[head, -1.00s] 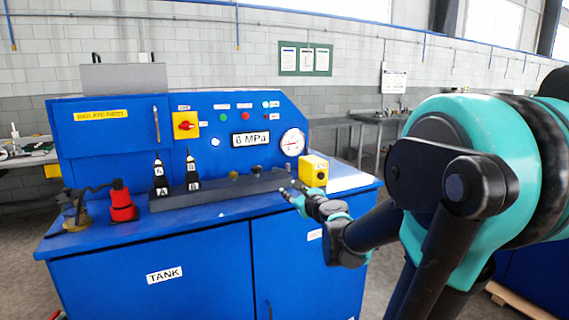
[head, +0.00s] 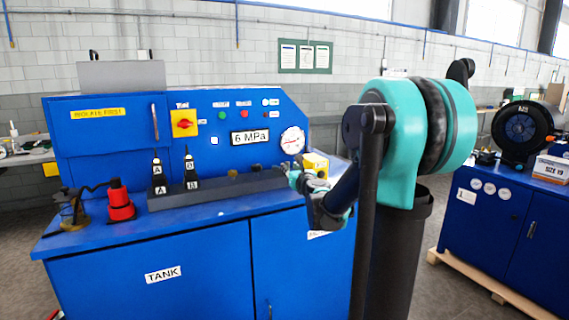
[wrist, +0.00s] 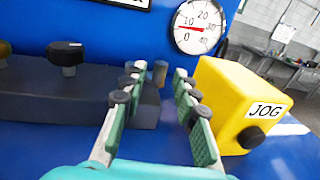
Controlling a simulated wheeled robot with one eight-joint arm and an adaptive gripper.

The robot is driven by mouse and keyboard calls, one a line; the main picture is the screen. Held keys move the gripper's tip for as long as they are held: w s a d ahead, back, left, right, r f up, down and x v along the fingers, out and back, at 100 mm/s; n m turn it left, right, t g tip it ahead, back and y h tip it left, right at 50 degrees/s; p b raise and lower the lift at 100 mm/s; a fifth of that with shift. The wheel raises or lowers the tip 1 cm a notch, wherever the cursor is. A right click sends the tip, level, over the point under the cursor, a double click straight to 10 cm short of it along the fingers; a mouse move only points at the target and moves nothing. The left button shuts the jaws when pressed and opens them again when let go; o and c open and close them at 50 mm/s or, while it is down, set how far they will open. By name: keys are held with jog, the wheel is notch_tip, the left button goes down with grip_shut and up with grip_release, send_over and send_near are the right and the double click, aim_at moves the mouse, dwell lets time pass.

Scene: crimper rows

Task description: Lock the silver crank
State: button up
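No part is plainly recognisable as a silver crank. A small grey-brown knob (wrist: 160,72) stands at the right end of the dark bar (wrist: 85,100) and shows between my fingertips in the wrist view. It may be the crank, but I cannot tell. My gripper (wrist: 156,84) is open, its green-padded fingers apart on either side of the line to this knob, with nothing held. In the head view my gripper (head: 297,174) is at the right end of the bar and hides that part.
A yellow JOG box (wrist: 228,100) stands close to the right finger. A black knob (wrist: 67,55) is on the bar to the left. A pressure gauge (wrist: 200,27) is on the blue panel behind. Black levers (head: 190,172) and a red part (head: 120,205) stand farther left.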

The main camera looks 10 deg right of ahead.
jog(key=w, duration=0.2)
jog(key=w+a, duration=0.1)
jog(key=w, duration=0.4)
jog(key=shift+w+a, duration=0.15)
jog(key=shift+w, duration=0.05)
grip_shut()
